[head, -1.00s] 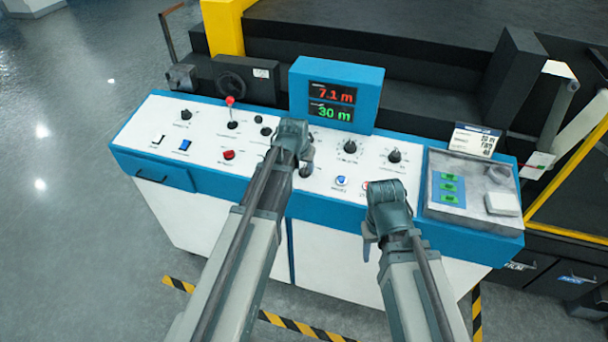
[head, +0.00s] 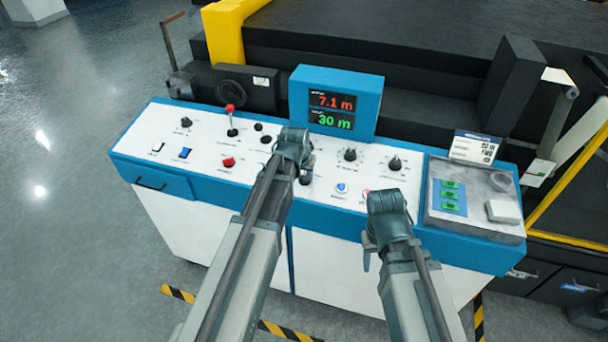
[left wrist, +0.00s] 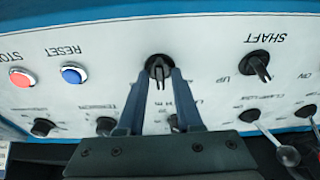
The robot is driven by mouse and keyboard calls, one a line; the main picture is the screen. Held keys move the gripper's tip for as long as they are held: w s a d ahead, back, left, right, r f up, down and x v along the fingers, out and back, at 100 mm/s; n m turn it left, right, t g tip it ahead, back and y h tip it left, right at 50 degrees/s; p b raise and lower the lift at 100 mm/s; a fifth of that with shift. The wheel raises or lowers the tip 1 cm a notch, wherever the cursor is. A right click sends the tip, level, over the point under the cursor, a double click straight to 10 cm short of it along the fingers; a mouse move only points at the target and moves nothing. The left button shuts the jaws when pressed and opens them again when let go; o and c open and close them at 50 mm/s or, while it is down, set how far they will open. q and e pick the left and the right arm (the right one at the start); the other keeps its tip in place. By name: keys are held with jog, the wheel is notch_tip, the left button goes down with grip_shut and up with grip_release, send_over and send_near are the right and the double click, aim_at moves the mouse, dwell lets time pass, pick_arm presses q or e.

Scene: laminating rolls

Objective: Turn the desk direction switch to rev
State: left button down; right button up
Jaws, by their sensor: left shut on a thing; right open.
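A black rotary knob in the front row of the white control panel shows in the left wrist view (left wrist: 158,68), where the picture is upside down. My left gripper (left wrist: 160,82) has its two fingers on either side of this knob and is shut on it. The lettering around the knob is too hidden and blurred to read. In the head view my left gripper (head: 304,166) is over the middle of the desk and its wrist partly hides the knob. My right gripper (head: 370,248) is open and empty, in front of the desk's front edge.
A shaft switch (left wrist: 256,66), a blue reset button (left wrist: 74,74) and a red stop button (left wrist: 22,77) flank the held knob. A red-topped lever (head: 231,120) stands on the left.

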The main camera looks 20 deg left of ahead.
pick_arm(q)
jog(key=n+y, duration=0.1)
jog(key=n, duration=0.3)
jog(key=shift+d+n, duration=0.1)
jog(key=shift+n, duration=0.2)
jog(key=shift+n+g+y, duration=0.3)
jog(key=shift+n, duration=1.7)
jog(key=c, duration=0.9)
grip_release()
jog(key=shift+r, duration=0.1)
jog(key=p+v, duration=1.3)
jog(key=shift+r, duration=0.3)
